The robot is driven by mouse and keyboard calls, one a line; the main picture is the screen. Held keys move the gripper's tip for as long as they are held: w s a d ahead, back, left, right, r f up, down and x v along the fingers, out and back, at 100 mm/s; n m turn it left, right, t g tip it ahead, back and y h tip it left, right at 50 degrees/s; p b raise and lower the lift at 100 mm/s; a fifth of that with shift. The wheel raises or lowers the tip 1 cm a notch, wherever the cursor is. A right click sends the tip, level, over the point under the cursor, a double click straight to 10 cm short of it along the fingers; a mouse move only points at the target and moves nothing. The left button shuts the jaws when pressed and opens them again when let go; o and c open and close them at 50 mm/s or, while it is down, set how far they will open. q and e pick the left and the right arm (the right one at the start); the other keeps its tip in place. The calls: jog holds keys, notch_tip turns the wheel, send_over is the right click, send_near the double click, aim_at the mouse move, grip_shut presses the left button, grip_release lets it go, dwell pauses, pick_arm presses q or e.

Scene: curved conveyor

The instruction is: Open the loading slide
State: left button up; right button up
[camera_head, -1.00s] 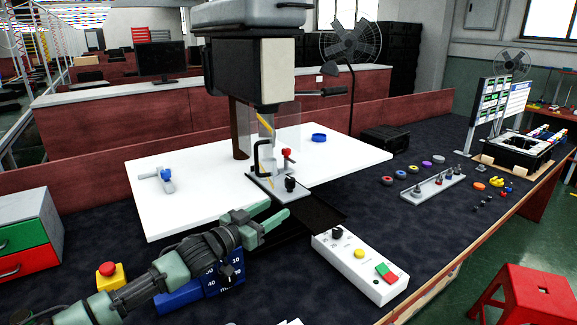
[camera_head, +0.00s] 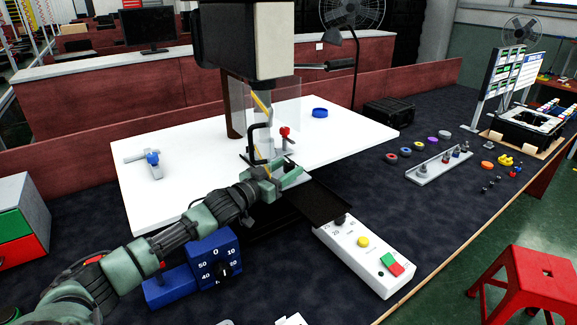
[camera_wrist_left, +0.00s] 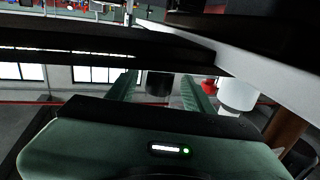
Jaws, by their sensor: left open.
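The loading slide (camera_head: 297,180) is a light plate under the machine's spindle and clear guard, largely hidden by my left gripper (camera_head: 276,178). A black knob (camera_head: 290,167) stands up on it beside my fingertips. In the left wrist view, my open left gripper (camera_wrist_left: 158,92) has a black cylinder (camera_wrist_left: 160,82), apparently this knob, between its two green fingers, with gaps at its sides. Whether the fingers touch it, I cannot tell. My right gripper is in neither view.
A blue dial unit (camera_head: 207,262) sits below my left arm. The machine head (camera_head: 245,38) overhangs the white table (camera_head: 190,190).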

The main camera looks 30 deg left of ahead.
pick_arm(q)
jog(key=shift+w, duration=0.55)
grip_shut()
dwell(1.1)
